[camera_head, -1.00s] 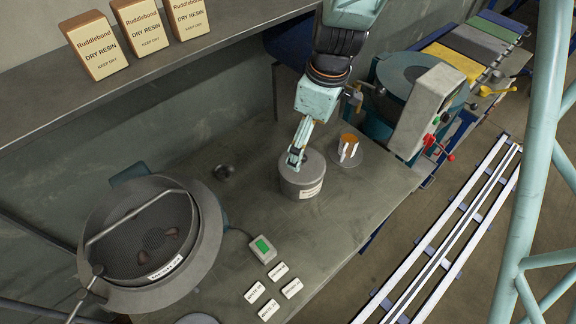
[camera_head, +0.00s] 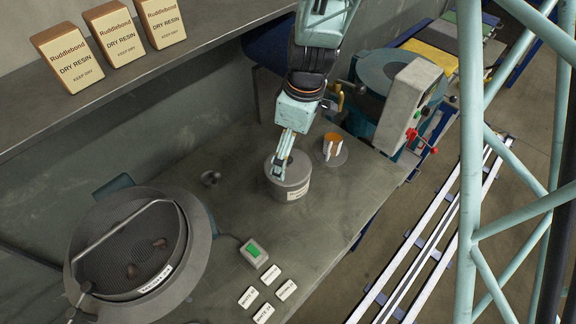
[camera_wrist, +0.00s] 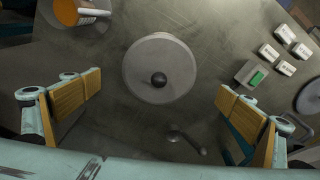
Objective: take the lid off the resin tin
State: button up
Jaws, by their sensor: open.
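The resin tin (camera_head: 291,190) is a short grey cylinder with a pale label, standing upright on the bench. Its round grey lid (camera_wrist: 140,62) with a dark knob (camera_wrist: 158,80) is on top, seen from above in the wrist view. My gripper (camera_head: 281,168) is over the lid, and its lower end overlaps the lid in the head view. In the wrist view my gripper (camera_wrist: 155,112) has its two tan-padded fingers wide apart, with nothing between them. The lid lies slightly beyond the line between the fingertips. The exact height above the knob cannot be told.
A big round sieve (camera_head: 195,270) is at left. A box with a green face (camera_head: 254,252) and several label blocks (camera_head: 286,290) lie in front.

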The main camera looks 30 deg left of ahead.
aim_at(289, 158)
jog(key=shift+a+f, duration=0.2)
jog(key=shift+f, duration=1)
jog(key=shift+a+f, duration=0.15)
jog(key=shift+f, duration=1.05)
jog(key=shift+c, duration=0.5)
jog(key=shift+s+d, duration=0.1)
jog(key=c, duration=2.3)
jog(key=shift+o, duration=0.2)
jog(key=shift+f, duration=0.1)
